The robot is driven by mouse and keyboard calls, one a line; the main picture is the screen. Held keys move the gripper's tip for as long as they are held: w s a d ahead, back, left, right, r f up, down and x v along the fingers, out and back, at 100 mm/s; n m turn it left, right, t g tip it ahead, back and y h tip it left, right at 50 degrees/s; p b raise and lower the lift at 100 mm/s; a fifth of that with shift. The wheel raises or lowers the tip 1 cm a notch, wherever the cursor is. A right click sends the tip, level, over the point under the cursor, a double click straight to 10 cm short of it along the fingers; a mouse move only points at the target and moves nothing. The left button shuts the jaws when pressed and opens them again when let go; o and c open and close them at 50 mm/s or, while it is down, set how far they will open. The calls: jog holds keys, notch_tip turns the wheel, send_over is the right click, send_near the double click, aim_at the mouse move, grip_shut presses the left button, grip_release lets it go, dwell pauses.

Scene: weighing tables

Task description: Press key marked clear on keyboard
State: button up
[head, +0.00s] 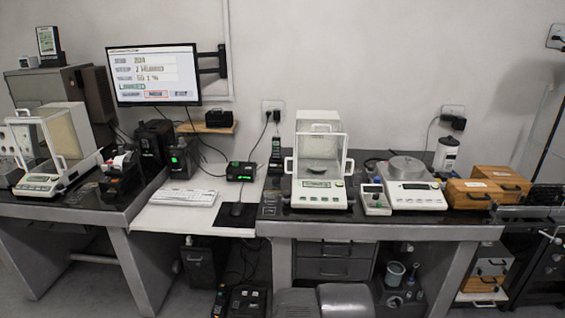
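The white keyboard (188,197) lies flat on the white desk section (160,220) between the two dark weighing tables, left of centre. Its keys are too small to read, so I cannot tell which one is marked clear. Nothing covers the keyboard in this view. The wall monitor (154,74) above it shows several lines of text and boxes, mostly too blurred to read. My gripper is not in view, and nothing touches the keyboard.
Glass-cased balances stand on the left (50,150) and right (319,170) tables. Cables hang behind the desk.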

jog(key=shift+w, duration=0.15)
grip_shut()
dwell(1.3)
